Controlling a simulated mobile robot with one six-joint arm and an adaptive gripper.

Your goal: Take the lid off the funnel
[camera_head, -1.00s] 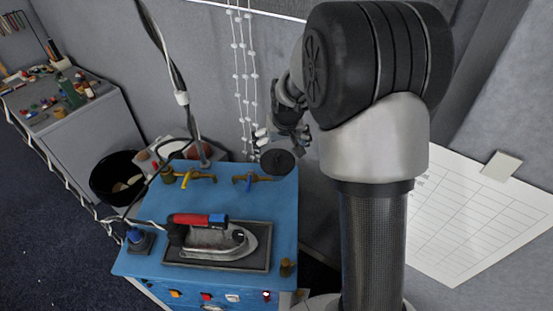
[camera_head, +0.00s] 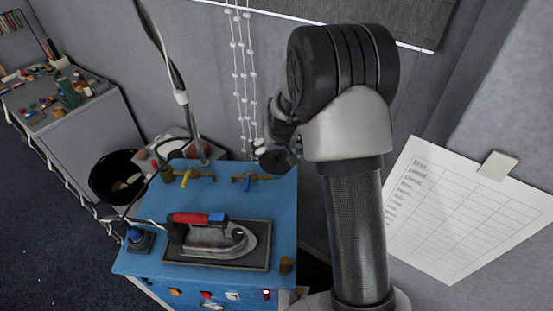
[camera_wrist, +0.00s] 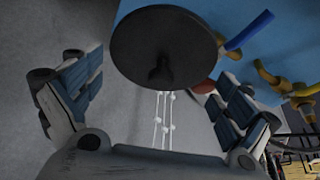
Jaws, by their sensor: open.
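A dark round lid (camera_head: 272,161) with a small knob sits at the back right corner of the blue station. In the wrist view the lid (camera_wrist: 150,30) fills the top middle, its knob facing the camera. The funnel cannot be made out; the lid hides whatever is beneath it. My gripper (camera_wrist: 160,85) is open, with one blue-grey padded finger on each side of the picture and the lid's knob between and ahead of them. In the head view my gripper (camera_head: 280,142) is just above the lid and partly covers it. Whether it touches the lid cannot be told.
The blue station (camera_head: 155,215) carries a red-handled iron (camera_head: 215,238) on a dark plate. Brass taps with yellow (camera_head: 187,178) and blue (camera_head: 248,182) handles stand near the lid. A white bead chain (camera_head: 243,75) hangs behind. A black bin (camera_head: 117,178) stands left.

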